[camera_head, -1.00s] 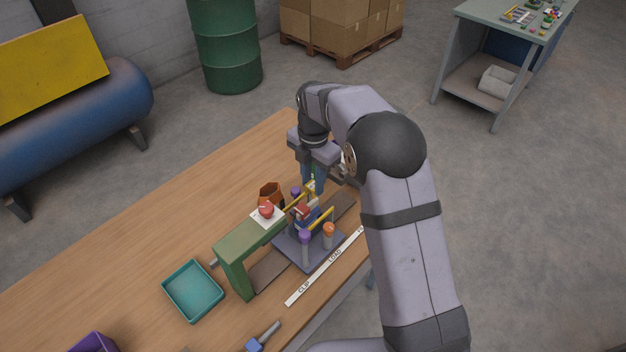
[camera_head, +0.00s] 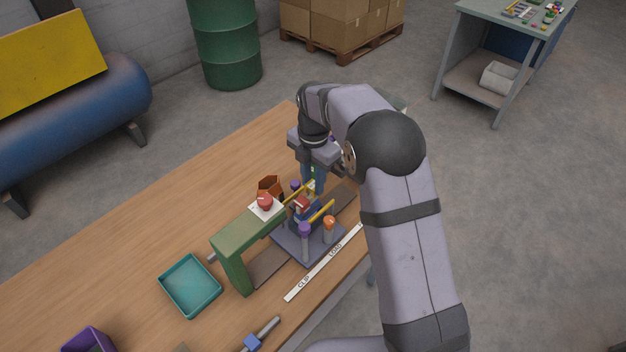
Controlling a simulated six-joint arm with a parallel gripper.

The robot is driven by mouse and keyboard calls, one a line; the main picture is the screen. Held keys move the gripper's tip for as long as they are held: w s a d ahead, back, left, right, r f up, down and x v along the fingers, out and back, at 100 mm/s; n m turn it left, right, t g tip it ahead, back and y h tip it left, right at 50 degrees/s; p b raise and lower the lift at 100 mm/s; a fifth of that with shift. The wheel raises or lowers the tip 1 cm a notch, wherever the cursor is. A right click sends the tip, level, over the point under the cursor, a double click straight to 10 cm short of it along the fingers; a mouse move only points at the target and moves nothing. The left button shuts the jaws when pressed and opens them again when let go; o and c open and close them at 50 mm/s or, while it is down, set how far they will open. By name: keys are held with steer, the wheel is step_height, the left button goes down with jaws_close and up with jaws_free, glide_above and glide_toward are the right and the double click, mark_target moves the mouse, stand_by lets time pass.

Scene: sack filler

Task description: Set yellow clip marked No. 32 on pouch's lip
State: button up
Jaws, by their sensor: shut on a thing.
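My gripper (camera_head: 313,187) points down at the far end of a small fixture on the table. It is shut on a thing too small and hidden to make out. A dark blue item with a red top (camera_head: 302,203), possibly the pouch, stands between two yellow bars (camera_head: 321,211) on a grey-purple plate (camera_head: 293,243). My fingers are close behind this item; I cannot tell whether they touch it. No "No. 32" marking is readable, and I cannot single out the yellow clip.
Purple and orange-topped posts (camera_head: 328,223) rise from the plate. A green arch (camera_head: 233,262) with a red button (camera_head: 264,202) stands left of it. An orange-brown cup (camera_head: 270,187), a teal tray (camera_head: 190,286) and a white strip labelled CLIP and LOAD (camera_head: 320,266) are nearby.

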steer(key=shift+f, duration=0.2)
steer(key=shift+f+b, duration=0.75)
steer(key=shift+f, duration=0.35)
steer(key=shift+f, duration=0.1)
steer(key=o, duration=1.1)
steer(key=shift+r+b, duration=1.35)
steer(key=shift+r, duration=2.35)
